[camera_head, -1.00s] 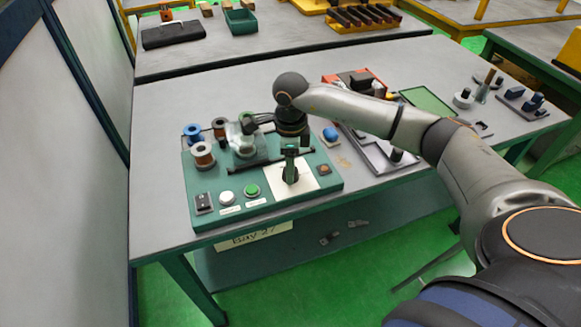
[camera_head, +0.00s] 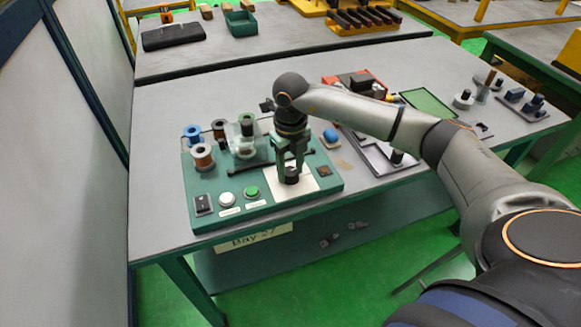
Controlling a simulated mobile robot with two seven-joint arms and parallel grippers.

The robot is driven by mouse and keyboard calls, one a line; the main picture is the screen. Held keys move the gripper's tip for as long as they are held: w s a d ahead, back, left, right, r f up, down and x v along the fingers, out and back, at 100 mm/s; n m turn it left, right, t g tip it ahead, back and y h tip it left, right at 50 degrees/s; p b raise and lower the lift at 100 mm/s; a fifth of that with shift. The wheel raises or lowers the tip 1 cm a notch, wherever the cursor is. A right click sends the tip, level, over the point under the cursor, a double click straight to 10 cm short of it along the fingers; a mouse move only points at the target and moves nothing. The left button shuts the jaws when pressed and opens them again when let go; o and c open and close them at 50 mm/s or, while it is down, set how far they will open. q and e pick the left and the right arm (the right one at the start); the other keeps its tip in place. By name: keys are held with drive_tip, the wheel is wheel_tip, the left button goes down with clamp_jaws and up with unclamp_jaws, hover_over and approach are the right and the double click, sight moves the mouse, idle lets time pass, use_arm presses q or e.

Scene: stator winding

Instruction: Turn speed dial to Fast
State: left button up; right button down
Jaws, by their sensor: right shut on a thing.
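The speed dial (camera_head: 292,179) is a dark round knob on a white square plate (camera_head: 311,183), at the right side of the green winding machine panel (camera_head: 268,208). My right gripper (camera_head: 292,172) comes down from above and is shut on the dial, with a green finger on each side of it. The dial's pointer and any markings on the plate are too small or too covered to read. My left gripper is not in view.
A green button (camera_head: 252,191), a white button (camera_head: 227,199) and a black switch (camera_head: 203,204) sit left of the dial. Wire spools (camera_head: 202,157) and a clear-covered winding unit (camera_head: 244,145) stand behind. A blue object (camera_head: 330,135) lies to the right on the grey table.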

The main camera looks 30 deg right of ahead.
sight(290, 171)
drive_tip(key=shift+m, duration=1.6)
drive_tip(key=shift+c, duration=1.7)
unclamp_jaws()
drive_tip(key=shift+r, duration=0.1)
wheel_tip(290, 171, up, 12)
drive_tip(key=b, duration=0.1)
drive_tip(key=shift+r, duration=0.2)
